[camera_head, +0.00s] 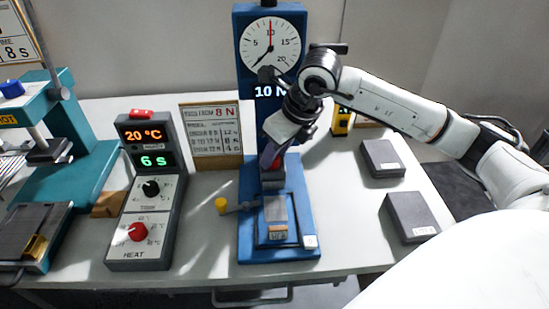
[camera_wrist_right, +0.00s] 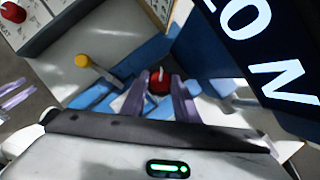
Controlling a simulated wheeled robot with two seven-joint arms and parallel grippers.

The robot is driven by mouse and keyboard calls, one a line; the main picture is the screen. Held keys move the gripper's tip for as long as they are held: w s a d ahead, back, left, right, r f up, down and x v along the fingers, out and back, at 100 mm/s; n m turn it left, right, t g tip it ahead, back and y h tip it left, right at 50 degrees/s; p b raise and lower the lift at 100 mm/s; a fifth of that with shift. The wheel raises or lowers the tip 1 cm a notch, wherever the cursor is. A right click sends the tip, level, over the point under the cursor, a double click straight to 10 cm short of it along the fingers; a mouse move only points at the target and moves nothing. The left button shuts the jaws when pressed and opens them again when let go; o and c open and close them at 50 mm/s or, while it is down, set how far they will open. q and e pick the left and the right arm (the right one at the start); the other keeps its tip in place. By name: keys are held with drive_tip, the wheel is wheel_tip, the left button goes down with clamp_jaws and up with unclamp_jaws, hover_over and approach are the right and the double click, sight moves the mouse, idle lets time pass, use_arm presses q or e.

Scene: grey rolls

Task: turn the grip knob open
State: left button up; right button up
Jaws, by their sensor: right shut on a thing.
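A blue test stand (camera_head: 310,225) stands on the table, with a round dial (camera_head: 270,45) on its column and a display reading 10 N, partly covered by my arm. The red grip knob (camera_wrist_right: 159,80) shows in the right wrist view between the two fingers of my right gripper (camera_wrist_right: 160,98). The fingers are shut on the knob. In the head view my right gripper (camera_head: 270,160) points down over the stand and hides the knob. A lever with a yellow end (camera_head: 222,205) sticks out to the left of the stand.
A grey control box (camera_head: 150,250) with a black and a red dial stands left, reading 20 °C and 6 s. A card (camera_head: 212,135) marked 8 N stands behind. Two dark grey blocks (camera_head: 410,216) lie right. A teal press (camera_head: 60,190) stands far left.

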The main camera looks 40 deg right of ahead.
drive_tip(key=o, duration=1.1)
drive_tip(key=shift+r, duration=0.1)
drive_tip(key=v, duration=1)
drive_tip(key=shift+s+d, duration=0.1)
